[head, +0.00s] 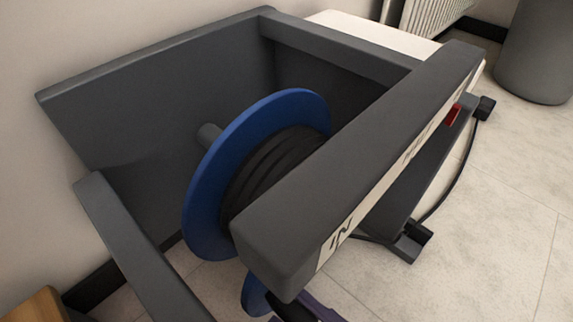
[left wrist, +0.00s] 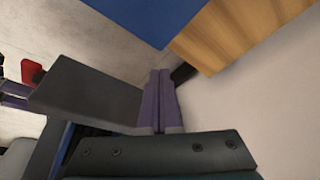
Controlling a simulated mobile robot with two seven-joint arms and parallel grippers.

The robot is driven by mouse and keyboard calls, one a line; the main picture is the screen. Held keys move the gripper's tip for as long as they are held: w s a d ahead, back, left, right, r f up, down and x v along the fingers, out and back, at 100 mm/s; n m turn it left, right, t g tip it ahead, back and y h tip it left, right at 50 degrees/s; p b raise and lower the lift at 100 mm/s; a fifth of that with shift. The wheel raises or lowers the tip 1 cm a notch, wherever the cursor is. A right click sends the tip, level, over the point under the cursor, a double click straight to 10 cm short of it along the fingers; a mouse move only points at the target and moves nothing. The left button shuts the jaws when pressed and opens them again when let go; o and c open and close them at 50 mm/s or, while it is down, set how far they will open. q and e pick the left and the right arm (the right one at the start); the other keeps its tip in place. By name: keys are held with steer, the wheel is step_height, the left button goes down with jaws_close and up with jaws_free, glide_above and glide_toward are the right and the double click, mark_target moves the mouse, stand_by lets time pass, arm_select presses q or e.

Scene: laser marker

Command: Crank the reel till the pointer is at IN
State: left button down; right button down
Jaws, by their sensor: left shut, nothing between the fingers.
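The reel has a blue flange (head: 225,165) and dark cable (head: 275,165) wound on it, inside a grey frame. A pale scale strip runs along the frame's front bar (head: 340,165), with IN lettered at its near end. The red pointer (head: 453,114) is near the far end, away from IN. A blue part (head: 256,297) shows below the bar, mostly hidden. My left gripper (left wrist: 160,73) is shut and empty in the left wrist view, beside a grey bar (left wrist: 85,95). Purple fingers, seemingly my right gripper (left wrist: 14,94), are near a red part (left wrist: 32,71); their grip is unclear.
A wooden surface (head: 35,306) is at the lower left; wood also shows in the left wrist view (left wrist: 225,35), next to a blue surface (left wrist: 130,15). A black cable (head: 462,175) runs outside the frame. A grey bin (head: 545,50) and radiator stand behind. The floor at right is clear.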

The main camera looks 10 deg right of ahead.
steer(key=f+n, duration=0.1)
steer(key=n, duration=0.1)
steer(key=f+n, duration=0.2)
steer(key=d+f+n, duration=0.1)
steer(key=n, duration=0.1)
steer(key=shift+w+f, duration=0.4)
steer(key=shift+d+f+n, duration=0.2)
steer(key=shift+f+n, duration=0.05)
steer(key=shift+n, duration=0.15)
stand_by(0.5)
steer(key=c, duration=0.7)
jaws_free()
steer(key=shift+o, duration=0.2)
steer(key=v, duration=1)
